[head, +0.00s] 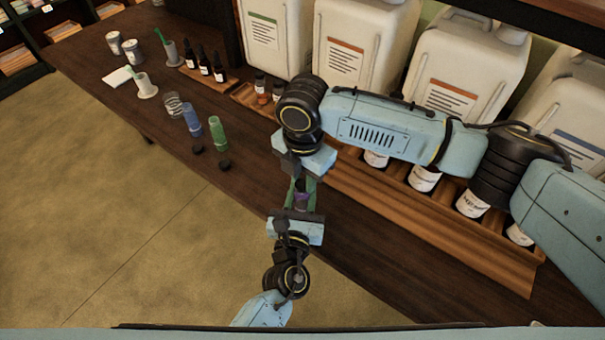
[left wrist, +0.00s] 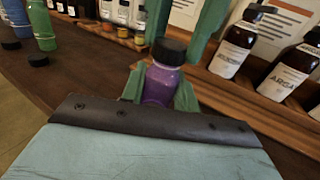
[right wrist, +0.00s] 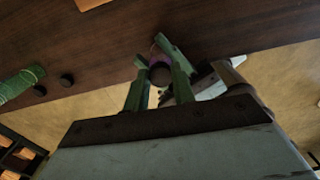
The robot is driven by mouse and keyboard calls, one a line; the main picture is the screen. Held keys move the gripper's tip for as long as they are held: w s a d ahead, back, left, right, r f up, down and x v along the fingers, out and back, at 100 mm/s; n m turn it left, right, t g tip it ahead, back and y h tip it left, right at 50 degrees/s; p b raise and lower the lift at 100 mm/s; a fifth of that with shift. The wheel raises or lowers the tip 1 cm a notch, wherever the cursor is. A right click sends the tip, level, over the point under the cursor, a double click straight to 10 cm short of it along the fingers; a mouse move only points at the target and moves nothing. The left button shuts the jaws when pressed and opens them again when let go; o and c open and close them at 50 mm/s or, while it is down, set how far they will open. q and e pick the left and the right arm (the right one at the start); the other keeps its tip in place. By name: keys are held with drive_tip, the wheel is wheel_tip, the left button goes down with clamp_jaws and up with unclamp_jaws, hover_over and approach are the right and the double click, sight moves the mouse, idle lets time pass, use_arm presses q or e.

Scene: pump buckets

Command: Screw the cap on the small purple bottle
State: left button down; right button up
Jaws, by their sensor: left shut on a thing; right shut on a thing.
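The small purple bottle (left wrist: 160,85) is upright between the green fingers of my left gripper (left wrist: 160,90), which is shut on it; it also shows in the head view (head: 301,202). A black cap (left wrist: 169,50) sits at the bottle's mouth; how far it is threaded I cannot tell. My right gripper (head: 303,184) comes down from above with its green fingers at the cap, shut on it. In the right wrist view the dark cap (right wrist: 160,74) lies between the fingers, with a little purple behind it.
A blue bottle (head: 191,120), a green bottle (head: 217,133) and loose black caps (head: 224,165) stand on the wooden counter to the left. Large white jugs (head: 450,80) line the back. A wooden rack (head: 440,235) with labelled bottles runs along the right.

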drive_tip(key=m, duration=0.6)
drive_tip(key=shift+s+m, duration=0.2)
drive_tip(key=shift+m, duration=0.1)
drive_tip(key=m, duration=0.6)
drive_tip(key=shift+s, duration=0.1)
drive_tip(key=m, duration=0.6)
drive_tip(key=shift+s, duration=0.15)
drive_tip(key=m, duration=0.7)
drive_tip(key=shift+a, duration=0.25)
drive_tip(key=m, duration=0.5)
drive_tip(key=shift+a, duration=0.1)
drive_tip(key=m, duration=0.5)
drive_tip(key=shift+a, duration=0.1)
drive_tip(key=m, duration=0.6)
drive_tip(key=shift+m, duration=0.4)
drive_tip(key=m, duration=0.6)
drive_tip(key=shift+w, duration=0.3)
drive_tip(key=o, duration=1)
drive_tip(key=shift+f, duration=0.1)
